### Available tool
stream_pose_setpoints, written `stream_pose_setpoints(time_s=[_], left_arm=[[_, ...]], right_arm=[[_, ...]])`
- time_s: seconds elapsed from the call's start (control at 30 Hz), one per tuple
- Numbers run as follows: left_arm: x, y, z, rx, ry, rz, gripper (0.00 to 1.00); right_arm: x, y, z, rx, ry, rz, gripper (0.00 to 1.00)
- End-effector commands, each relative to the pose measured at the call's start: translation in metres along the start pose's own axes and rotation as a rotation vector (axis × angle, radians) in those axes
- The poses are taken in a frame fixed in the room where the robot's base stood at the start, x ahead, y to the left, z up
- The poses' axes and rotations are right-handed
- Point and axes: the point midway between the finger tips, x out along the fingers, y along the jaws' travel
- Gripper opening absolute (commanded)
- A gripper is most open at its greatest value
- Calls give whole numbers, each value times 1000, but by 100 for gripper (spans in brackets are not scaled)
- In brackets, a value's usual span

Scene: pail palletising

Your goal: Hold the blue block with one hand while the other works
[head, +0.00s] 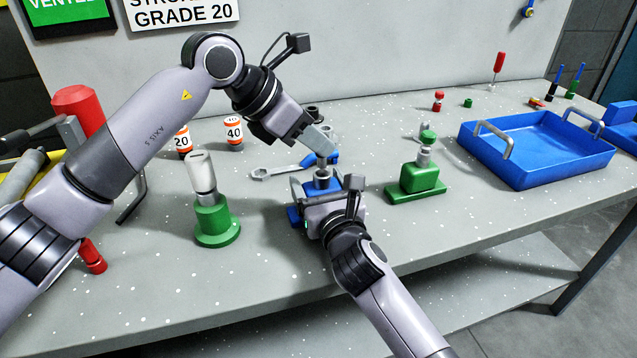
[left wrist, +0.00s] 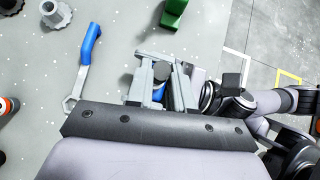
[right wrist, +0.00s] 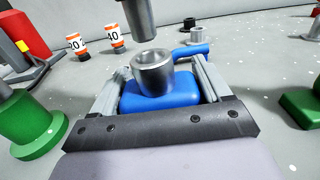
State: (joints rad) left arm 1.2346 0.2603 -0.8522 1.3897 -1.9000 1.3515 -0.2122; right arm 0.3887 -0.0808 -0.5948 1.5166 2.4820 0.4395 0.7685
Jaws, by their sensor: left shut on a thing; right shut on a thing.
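The blue block (right wrist: 165,93) has a silver collar (right wrist: 154,72) on top. My right gripper (head: 320,190) is shut on the blue block, with one finger on each side of it in the right wrist view. My left gripper (head: 324,145) is above the block, shut on a grey metal cylinder (right wrist: 138,18). The cylinder is roughly upright over the collar, with a small gap between them in the right wrist view. In the left wrist view the cylinder's dark top (left wrist: 161,71) shows between the fingers, and the block is mostly hidden below.
A blue-handled wrench (head: 268,172) lies behind the block. A green stand with a white-topped cylinder (head: 214,218) is on the left. A green block on a base (head: 419,180) is on the right, with a blue tray (head: 535,178) beyond. Orange-labelled cans (head: 234,131) stand behind.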

Motion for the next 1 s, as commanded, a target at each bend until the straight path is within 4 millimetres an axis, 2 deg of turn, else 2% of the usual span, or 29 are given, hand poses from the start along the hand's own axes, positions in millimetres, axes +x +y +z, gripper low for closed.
stream_pose_setpoints(time_s=[0.27, 0.77, 1.0], left_arm=[[-2, 0, 2, 1, -1, 1, 0], [-28, 0, 26, 1, 0, 1, 0], [-29, 0, 27, 0, 0, 0, 0]], right_arm=[[0, -1, -1, -1, 2, -2, 29], [0, -1, -1, -1, 2, -2, 29], [0, -1, -1, -1, 2, -2, 29]])
